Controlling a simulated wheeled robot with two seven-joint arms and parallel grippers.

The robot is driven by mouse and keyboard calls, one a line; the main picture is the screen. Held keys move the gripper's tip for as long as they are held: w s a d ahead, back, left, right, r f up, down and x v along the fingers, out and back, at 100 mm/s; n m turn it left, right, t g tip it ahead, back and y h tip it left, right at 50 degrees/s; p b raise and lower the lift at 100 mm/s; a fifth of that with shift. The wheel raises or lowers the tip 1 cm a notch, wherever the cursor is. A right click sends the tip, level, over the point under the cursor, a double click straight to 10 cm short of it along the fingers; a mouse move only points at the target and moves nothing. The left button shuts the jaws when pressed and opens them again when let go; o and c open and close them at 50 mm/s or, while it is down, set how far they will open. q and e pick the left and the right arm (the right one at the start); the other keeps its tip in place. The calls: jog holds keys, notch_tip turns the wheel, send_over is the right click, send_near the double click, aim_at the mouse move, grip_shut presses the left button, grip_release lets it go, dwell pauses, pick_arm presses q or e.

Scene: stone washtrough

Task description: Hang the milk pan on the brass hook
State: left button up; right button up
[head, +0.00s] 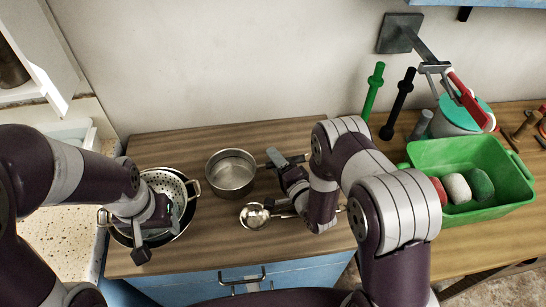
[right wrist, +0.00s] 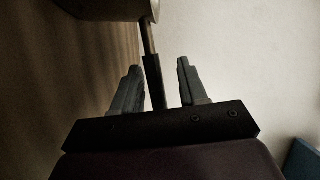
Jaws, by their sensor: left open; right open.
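The milk pan (head: 231,174) is a small steel pot, upright on the wooden counter, its handle pointing right. My right gripper (head: 283,161) is at the handle end. In the right wrist view, the dark handle (right wrist: 153,80) lies between the two open fingers of this gripper (right wrist: 158,88), with visible gaps on both sides. Part of the pan's body (right wrist: 115,8) shows at the top there. My left gripper (head: 158,228) is open above the colander and pan at the left. I cannot make out a brass hook in either view.
A perforated colander (head: 166,184) sits in a dark two-handled pan at the left. A steel ladle (head: 255,216) lies in front of the milk pan. A green bin (head: 466,157) with several rounded items stands right. A grey wall bracket (head: 400,33) juts out above.

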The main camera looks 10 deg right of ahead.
jog(key=v, duration=1)
jog(key=shift+s+d+b, duration=0.1)
jog(key=shift+s+b, duration=0.2)
